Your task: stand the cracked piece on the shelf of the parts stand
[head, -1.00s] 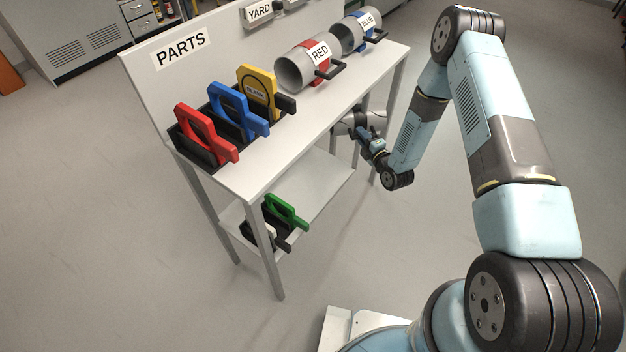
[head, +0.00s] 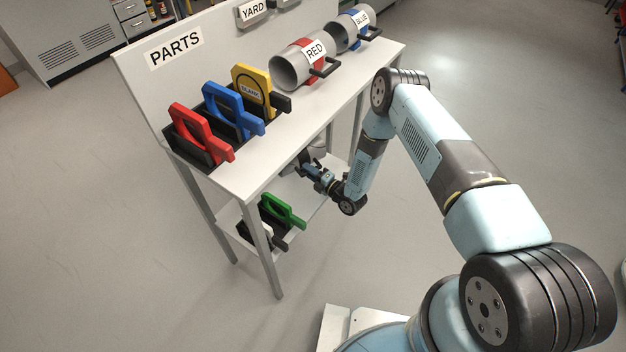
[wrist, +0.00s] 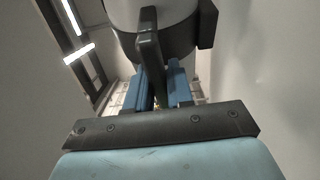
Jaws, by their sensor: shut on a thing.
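My gripper (wrist: 163,88) is shut on the dark handle of a grey tube piece (wrist: 165,12) with a dark band, taken to be the cracked piece; no crack shows. The handle stands between the blue fingers. In the head view my gripper (head: 315,172) is under the stand's top, at the lower shelf (head: 300,194), to the right of the rack there. The piece is mostly hidden behind the top's edge and the gripper. I cannot tell whether it touches the shelf. The parts stand (head: 225,180) carries a PARTS sign.
On the top are a rack with red (head: 190,122), blue (head: 222,98) and yellow (head: 246,76) plates, then the RED tube (head: 290,70) and BLUE tube (head: 343,36). A green plate (head: 285,211) sits in the shelf's left rack. A stand leg (head: 266,250) is in front.

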